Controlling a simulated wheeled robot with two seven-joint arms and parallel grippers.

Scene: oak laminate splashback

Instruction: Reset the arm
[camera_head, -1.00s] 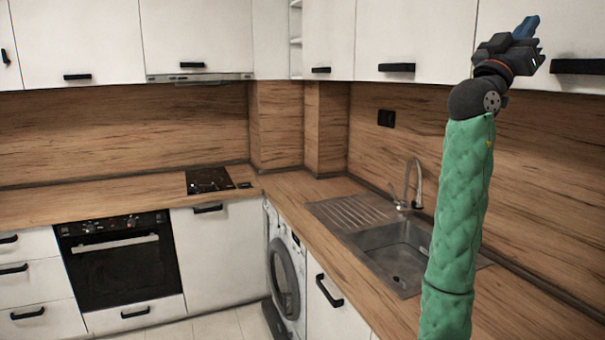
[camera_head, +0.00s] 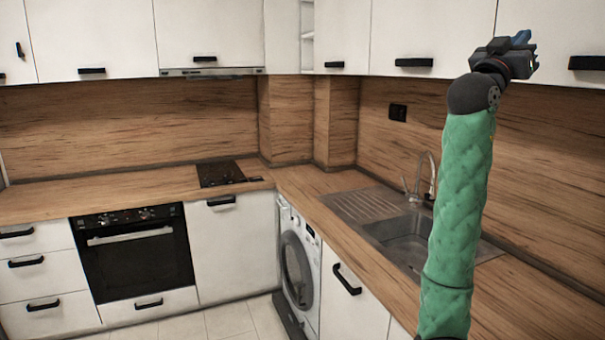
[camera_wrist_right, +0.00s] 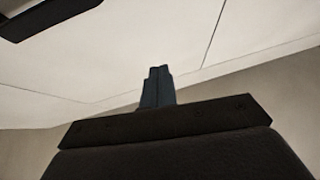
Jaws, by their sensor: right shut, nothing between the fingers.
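My right arm, in a green quilted sleeve, rises at the right of the head view. My right gripper (camera_head: 522,40) is at its top, in front of the white upper cabinets. In the right wrist view its blue-grey fingers (camera_wrist_right: 157,86) are together with nothing between them. White cabinet fronts and part of a dark handle (camera_wrist_right: 45,14) show beyond them. My left gripper is not in view.
Upper cabinets (camera_head: 425,28) with dark handles run close behind my right gripper. Below are the wooden worktop (camera_head: 110,192), a sink (camera_head: 400,240) partly behind my arm, a tap (camera_head: 429,180), a hob (camera_head: 222,172), an oven (camera_head: 135,260) and a washing machine (camera_head: 298,265). The floor (camera_head: 230,322) shows clear.

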